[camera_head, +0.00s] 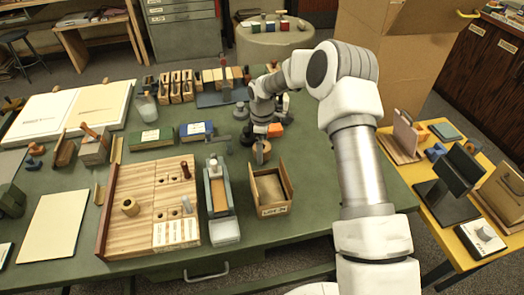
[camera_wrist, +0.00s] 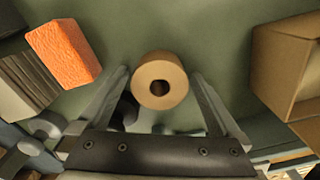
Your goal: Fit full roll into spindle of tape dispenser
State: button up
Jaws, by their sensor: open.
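A tan roll (camera_head: 262,151) with a round centre hole is on the green table, directly under my gripper (camera_head: 261,139). In the wrist view the roll (camera_wrist: 142,88) lies between the two open fingers of my gripper (camera_wrist: 160,74), with a gap on each side. The fingers do not grip it.
The open cardboard box (camera_head: 284,205) stands just in front of the roll, and at right in the wrist view (camera_wrist: 272,70). An orange block (camera_wrist: 63,52) lies close on the left. The wooden board (camera_head: 135,180) holds several small parts. Bare table shows right of the box.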

jog(key=shift+c, duration=0.3)
jog(key=c, duration=1.2)
jog(key=shift+r, duration=0.1)
jog(key=shift+c, duration=0.4)
jog(key=shift+r, duration=0.1)
